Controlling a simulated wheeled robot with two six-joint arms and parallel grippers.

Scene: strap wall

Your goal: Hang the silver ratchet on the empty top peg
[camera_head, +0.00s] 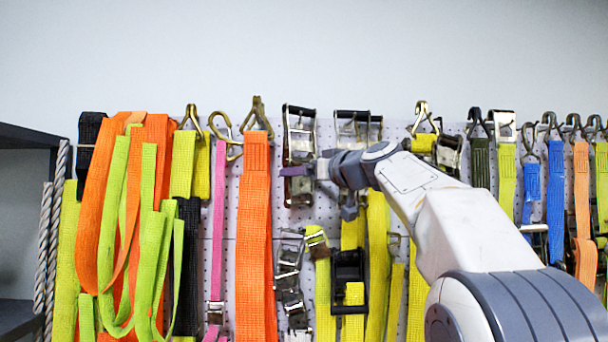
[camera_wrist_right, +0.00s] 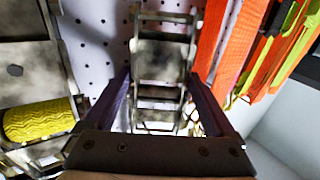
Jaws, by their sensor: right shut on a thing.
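The silver ratchet (camera_head: 299,134), a metal frame with a black handle bar on top, is upright close to the pegboard (camera_head: 333,214). My right gripper (camera_head: 302,171) reaches in from the right and is shut on its lower part. In the right wrist view the silver ratchet (camera_wrist_right: 163,62) stands between the two purple fingers of the right gripper (camera_wrist_right: 160,88), with the perforated board behind. The top peg behind the ratchet is hidden, and I cannot tell whether the ratchet rests on it. My left gripper is not in view.
Another ratchet (camera_head: 357,124) hangs close on the right, with yellow straps (camera_head: 377,265) below. An orange strap (camera_head: 255,240) hangs on the left. A lower metal ratchet (camera_head: 289,275) hangs beneath my gripper. A dark shelf (camera_head: 28,135) stands at the far left.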

